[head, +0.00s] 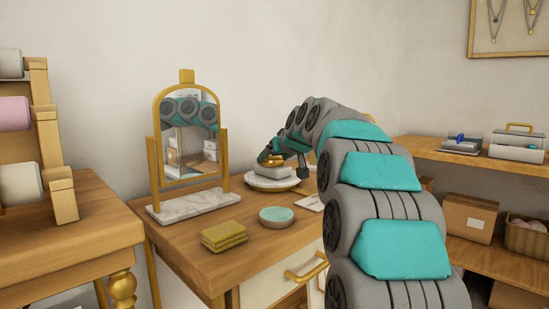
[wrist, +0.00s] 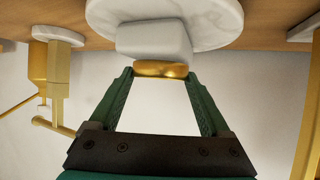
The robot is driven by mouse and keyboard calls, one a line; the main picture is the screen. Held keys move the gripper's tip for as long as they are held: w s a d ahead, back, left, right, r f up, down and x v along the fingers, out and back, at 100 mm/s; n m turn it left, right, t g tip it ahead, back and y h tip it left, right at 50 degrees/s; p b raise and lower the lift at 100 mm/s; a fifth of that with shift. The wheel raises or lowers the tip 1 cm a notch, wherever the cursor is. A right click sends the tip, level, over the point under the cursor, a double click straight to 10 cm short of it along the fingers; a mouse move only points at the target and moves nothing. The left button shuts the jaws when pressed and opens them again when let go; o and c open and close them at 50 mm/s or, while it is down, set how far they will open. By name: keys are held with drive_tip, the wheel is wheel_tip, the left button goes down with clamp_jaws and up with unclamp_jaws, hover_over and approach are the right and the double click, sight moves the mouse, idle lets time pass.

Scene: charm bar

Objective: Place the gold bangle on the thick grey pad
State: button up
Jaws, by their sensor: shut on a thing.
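The gold bangle (wrist: 161,69) is between the fingertips of my gripper (wrist: 160,73), which is shut on it. The thick grey pad (wrist: 154,40) is right beside the bangle in the wrist view, which looks upside down. In the head view the pad (head: 272,172) lies on a round white marble plate (head: 292,185) on the wooden table, and the gold bangle (head: 275,161) shows just over its top. Bangle and pad look touching or nearly so; I cannot tell which. My arm hides part of the plate and most of my gripper in the head view.
A gold-framed mirror (head: 155,155) on a marble base stands left of the plate. A stack of mustard-yellow pads (head: 224,237) and a shallow teal-lined bowl (head: 276,217) are nearer the front. A rack with rolls (head: 58,190) is far left; shelves (head: 480,255) are right.

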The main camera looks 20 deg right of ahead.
drive_tip(key=o, duration=1.2)
drive_tip(key=shift+f, duration=0.1)
drive_tip(key=shift+c, duration=0.2)
drive_tip(key=shift+s+r, duration=0.1)
drive_tip(key=shift+r, duration=0.1)
drive_tip(key=v, duration=1.1)
drive_tip(key=shift+s+r+b, duration=0.2)
drive_tip(key=shift+s+b, duration=0.15)
drive_tip(key=shift+b, duration=0.1)
